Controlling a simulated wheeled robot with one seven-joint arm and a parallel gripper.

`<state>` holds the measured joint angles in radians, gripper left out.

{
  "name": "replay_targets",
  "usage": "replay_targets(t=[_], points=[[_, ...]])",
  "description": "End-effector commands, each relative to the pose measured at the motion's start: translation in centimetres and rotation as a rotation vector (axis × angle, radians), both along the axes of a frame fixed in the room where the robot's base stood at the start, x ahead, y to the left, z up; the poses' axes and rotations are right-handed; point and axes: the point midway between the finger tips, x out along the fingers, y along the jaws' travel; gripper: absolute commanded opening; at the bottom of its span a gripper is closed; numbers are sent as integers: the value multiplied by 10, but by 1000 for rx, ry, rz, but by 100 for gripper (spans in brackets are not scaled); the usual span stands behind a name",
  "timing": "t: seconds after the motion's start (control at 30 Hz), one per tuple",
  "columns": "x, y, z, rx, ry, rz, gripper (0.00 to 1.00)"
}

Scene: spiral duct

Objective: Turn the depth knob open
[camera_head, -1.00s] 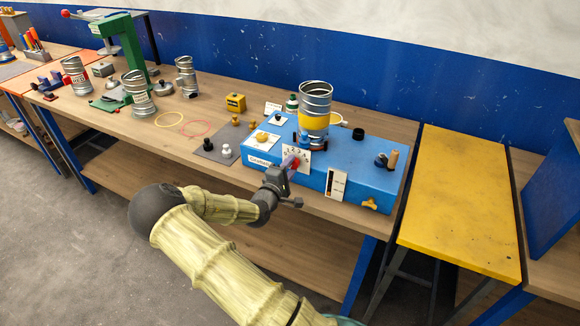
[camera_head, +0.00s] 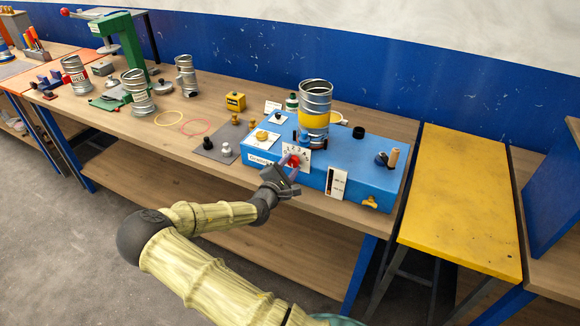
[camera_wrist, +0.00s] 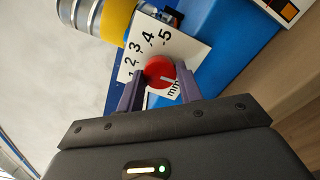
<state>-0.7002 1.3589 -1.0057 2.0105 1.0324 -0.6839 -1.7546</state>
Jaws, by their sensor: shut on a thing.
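The red depth knob (camera_wrist: 158,70) sits on a white dial plate (camera_wrist: 181,51) marked 1 to 5 and mm. A pale mark on the knob points towards the lower right in the wrist view, on the mm side. My gripper (camera_wrist: 159,82) has one finger on each side of the knob and is shut on it. In the head view, the knob (camera_head: 293,160) shows red at the front of the blue machine (camera_head: 350,175), with my gripper (camera_head: 290,166) reaching it from the front. The fingers hide part of the dial's lower edge.
A metal duct piece with a yellow band (camera_head: 314,118) stands on the machine behind the dial. A black-and-white gauge plate (camera_head: 336,183) is right of the knob. A grey mat (camera_head: 213,152) with small knobs lies left. A yellow table (camera_head: 460,210) stands at the right.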

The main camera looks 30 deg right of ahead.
Motion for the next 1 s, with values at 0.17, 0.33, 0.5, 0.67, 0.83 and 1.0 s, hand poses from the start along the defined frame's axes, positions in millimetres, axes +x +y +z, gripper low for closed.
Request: replay_targets(t=[0.17,0.33,0.5,0.67,0.83,1.0], points=[[-1,0,-3,5,6,-2,13],[-1,0,-2,3,4,-1,57],[0,0,-1,2,2,-1,57],[-2,2,-1,2,0,1,57],[-11,16,-3,3,1,2,57],[-28,38,-3,2,0,2,57]])
